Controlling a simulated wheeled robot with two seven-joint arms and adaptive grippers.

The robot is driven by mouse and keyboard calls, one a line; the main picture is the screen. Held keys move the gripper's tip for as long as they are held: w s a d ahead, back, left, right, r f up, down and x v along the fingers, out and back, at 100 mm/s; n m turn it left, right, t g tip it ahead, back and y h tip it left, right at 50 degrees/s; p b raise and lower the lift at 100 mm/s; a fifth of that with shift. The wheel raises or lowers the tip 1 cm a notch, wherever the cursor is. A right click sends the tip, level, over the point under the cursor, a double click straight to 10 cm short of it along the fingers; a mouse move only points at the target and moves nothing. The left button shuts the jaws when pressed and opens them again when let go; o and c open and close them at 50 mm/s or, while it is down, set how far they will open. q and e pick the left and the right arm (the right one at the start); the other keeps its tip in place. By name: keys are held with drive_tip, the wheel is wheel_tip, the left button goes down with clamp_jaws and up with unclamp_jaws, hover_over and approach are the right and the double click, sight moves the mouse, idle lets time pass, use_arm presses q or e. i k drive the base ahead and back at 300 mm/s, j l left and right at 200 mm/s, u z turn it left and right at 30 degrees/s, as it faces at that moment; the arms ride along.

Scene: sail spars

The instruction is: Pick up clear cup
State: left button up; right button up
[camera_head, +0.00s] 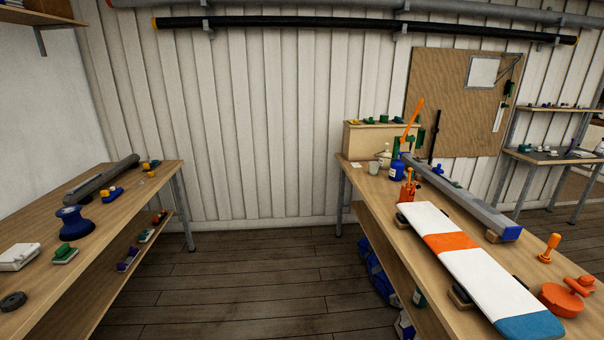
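A small pale grey-green cup (374,167) stands upright near the back left end of the right workbench (400,226). It may be see-through, but it is too small to be sure. A blue bottle (397,170) with a light label stands just to its right. Neither of my grippers shows in the head view.
A wooden box (378,140) and a pale bottle stand behind the cup. An orange holder (407,190), a long grey spar (460,197) and a striped board (470,262) lie farther along the bench. Clear floor (250,275) separates it from the left bench (120,226).

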sight(374, 166)
drive_tip(key=i, duration=0.8)
drive_tip(key=i+z, duration=0.15)
drive_tip(key=i, duration=0.25)
drive_tip(key=i+j+z, duration=0.2)
drive_tip(key=i, duration=0.15)
drive_tip(key=i+j+z, duration=0.1)
drive_tip(key=i+z, duration=0.3)
drive_tip(key=i+j+z, duration=0.2)
drive_tip(key=z, duration=0.25)
drive_tip(key=i+j+z, duration=0.6)
drive_tip(key=z, duration=0.25)
drive_tip(key=i+j+z, duration=0.25)
drive_tip(key=j, duration=0.15)
drive_tip(key=j+z, duration=0.3)
drive_tip(key=i+j+z, duration=0.1)
drive_tip(key=j+z, duration=0.15)
drive_tip(key=j, duration=0.25)
